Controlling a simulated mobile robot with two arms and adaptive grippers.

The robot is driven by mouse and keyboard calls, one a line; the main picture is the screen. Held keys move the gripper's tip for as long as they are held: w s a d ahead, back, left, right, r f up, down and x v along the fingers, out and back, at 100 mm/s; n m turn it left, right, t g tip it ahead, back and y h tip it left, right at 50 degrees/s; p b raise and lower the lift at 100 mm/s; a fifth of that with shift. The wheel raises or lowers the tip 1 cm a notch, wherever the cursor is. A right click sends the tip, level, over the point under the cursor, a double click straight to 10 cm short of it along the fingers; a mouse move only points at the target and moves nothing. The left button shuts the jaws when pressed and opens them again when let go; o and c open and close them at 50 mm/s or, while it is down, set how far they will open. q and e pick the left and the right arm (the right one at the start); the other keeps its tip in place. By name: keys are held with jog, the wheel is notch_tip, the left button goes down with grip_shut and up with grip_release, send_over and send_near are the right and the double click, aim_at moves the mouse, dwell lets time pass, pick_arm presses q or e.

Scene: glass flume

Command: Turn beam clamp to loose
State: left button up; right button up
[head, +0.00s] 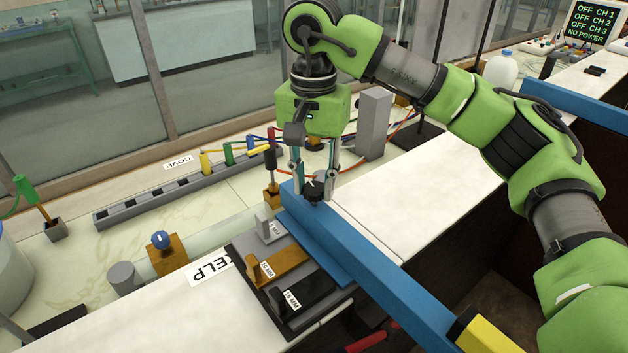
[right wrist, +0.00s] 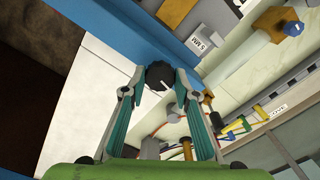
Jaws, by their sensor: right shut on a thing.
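The beam clamp is a black knob (head: 313,191) with a white pointer line, on top of the blue beam (head: 375,262) near its far end. It also shows in the right wrist view (right wrist: 159,75). My right gripper (head: 314,184) points down over it, and its fingertips stand on either side of the knob, shut on it. In the right wrist view the fingers (right wrist: 160,84) hold the knob between their tips. No readable mark for loose shows beside the knob. My left gripper is not in view.
A dark tray (head: 243,246) with labelled blocks lies left of the beam. A grey rack with coloured plugs (head: 150,207), a blue-knobbed valve (head: 160,240) and a grey upright block (head: 374,122) stand nearby. White counter (head: 440,190) is clear right of the beam.

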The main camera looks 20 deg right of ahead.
aim_at(314, 187)
jog(key=shift+w+r+n, duration=0.1)
jog(key=shift+r+n, duration=0.05)
jog(key=shift+n, duration=0.95)
jog(key=o, duration=1)
jog(key=shift+o, duration=0.5)
notch_tip(314, 187, up, 12)
